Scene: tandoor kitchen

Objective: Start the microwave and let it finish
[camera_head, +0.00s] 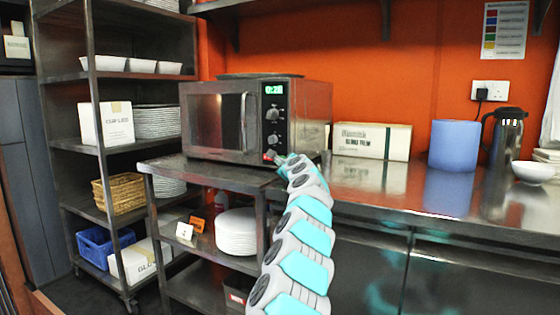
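The microwave (214,118) is a steel box with a dark window, standing on a metal shelf unit left of the counter. Its door looks shut, with a vertical handle near the control panel. The panel has a lit green display (273,89), too small to read surely, and two round knobs, an upper one (272,114) and a lower one (273,139). My gripper (274,159) is at the panel's lower edge, below the lower knob, beside a small red spot. I cannot tell whether it touches the panel. Its fingers are too small and hidden to judge.
My arm reaches up from the bottom in front of the counter (440,196). On the counter stand a carton (371,141), a blue cylinder (454,145), a steel flask (508,135) and a white bowl (533,172). A metal rack (92,76) with boxes and plates stands left.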

